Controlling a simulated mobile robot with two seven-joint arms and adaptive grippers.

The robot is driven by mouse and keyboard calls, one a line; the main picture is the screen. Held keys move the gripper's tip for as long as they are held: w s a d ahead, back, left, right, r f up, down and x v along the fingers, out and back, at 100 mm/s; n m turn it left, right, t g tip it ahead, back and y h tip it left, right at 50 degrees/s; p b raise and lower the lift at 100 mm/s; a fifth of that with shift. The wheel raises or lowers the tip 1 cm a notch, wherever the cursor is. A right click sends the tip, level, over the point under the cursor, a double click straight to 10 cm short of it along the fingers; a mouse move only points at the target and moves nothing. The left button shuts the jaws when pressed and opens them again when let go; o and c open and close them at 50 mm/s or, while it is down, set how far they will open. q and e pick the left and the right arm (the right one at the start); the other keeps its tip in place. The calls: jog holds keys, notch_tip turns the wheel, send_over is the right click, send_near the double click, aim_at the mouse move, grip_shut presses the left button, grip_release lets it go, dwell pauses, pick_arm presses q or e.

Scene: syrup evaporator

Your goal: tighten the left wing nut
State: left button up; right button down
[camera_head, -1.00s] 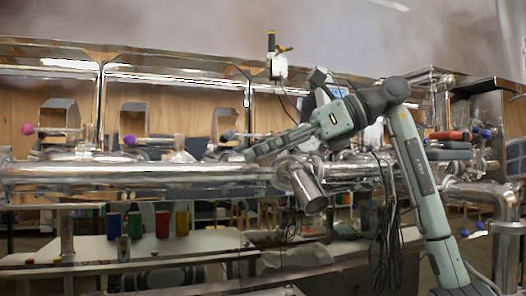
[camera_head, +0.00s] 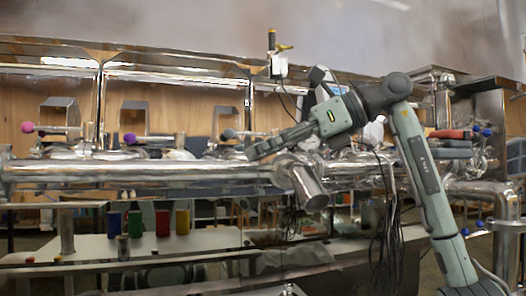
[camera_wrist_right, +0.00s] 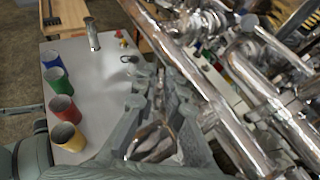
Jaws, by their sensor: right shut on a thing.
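My right gripper (camera_head: 252,154) reaches in from the right, its fingertips at the top of the long shiny horizontal pipe (camera_head: 130,172). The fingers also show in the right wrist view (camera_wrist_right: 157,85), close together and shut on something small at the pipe. I take this to be the left wing nut, but the fingers hide it and I cannot make out its shape or angle. A short pipe stub (camera_head: 308,187) angles down just right of the fingertips. My left gripper is not in view.
Blue, green, red and yellow cups (camera_wrist_right: 67,136) stand on a grey table (camera_wrist_right: 95,75) below the pipe. Valve handles with pink (camera_head: 28,127) and purple (camera_head: 130,139) knobs stick up behind the pipe. Dark cables (camera_head: 385,215) hang beside my right arm.

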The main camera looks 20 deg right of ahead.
jog(key=shift+s+m+t+h, duration=0.1)
jog(key=shift+m+t+h, duration=0.8)
jog(key=shift+m+t, duration=0.15)
jog(key=shift+r+m+t+h, duration=0.1)
jog(key=shift+m+t+h, duration=0.6)
jog(key=shift+m, duration=0.15)
jog(key=shift+m+t+h, duration=0.55)
jog(key=shift+m+h, duration=0.35)
jog(key=shift+m+t+h, duration=0.4)
jog(key=shift+m+h, duration=1)
jog(key=shift+h, duration=0.1)
jog(key=shift+m+t+h, duration=0.3)
jog(key=shift+m+h, duration=0.6)
jog(key=shift+h, duration=0.1)
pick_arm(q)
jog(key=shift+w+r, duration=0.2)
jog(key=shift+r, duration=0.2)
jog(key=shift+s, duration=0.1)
